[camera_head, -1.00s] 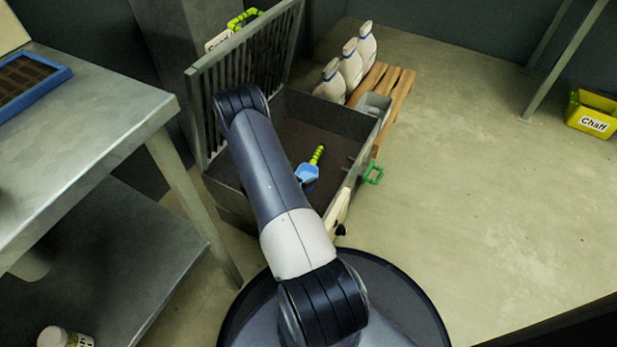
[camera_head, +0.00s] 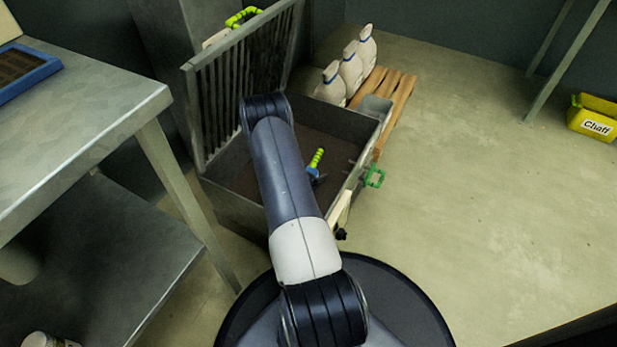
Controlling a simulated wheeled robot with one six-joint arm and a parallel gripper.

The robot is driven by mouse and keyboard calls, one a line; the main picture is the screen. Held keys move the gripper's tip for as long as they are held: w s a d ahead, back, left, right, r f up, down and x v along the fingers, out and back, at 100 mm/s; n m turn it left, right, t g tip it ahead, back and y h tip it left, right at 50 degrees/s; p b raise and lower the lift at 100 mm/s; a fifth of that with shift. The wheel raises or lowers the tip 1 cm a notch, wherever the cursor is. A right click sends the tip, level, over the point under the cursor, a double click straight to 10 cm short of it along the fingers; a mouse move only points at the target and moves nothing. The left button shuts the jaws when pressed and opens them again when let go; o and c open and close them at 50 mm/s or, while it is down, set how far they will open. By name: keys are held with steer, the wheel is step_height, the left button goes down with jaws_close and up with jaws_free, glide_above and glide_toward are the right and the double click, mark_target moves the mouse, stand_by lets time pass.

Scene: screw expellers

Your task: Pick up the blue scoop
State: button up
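The blue scoop lies in the open grey metal bin (camera_head: 225,207). Its lime-green handle (camera_head: 318,158) points up and to the right, and a small dark blue part (camera_head: 316,175) shows below it. The rest of the scoop is hidden behind my arm. My arm reaches up over the bin from the bottom of the picture to an elbow joint at its left side. My gripper does not show, so I cannot tell how it stands to the scoop.
The bin's slatted lid (camera_head: 240,85) stands raised at its left. A green handle (camera_head: 374,176) sticks out at its right side. White jugs (camera_head: 351,70) and a wooden pallet (camera_head: 397,100) stand behind. A metal table (camera_head: 75,120) is at left. The floor at right is clear up to a yellow Chaff bin (camera_head: 592,122).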

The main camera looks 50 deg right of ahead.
steer(key=c, duration=0.8)
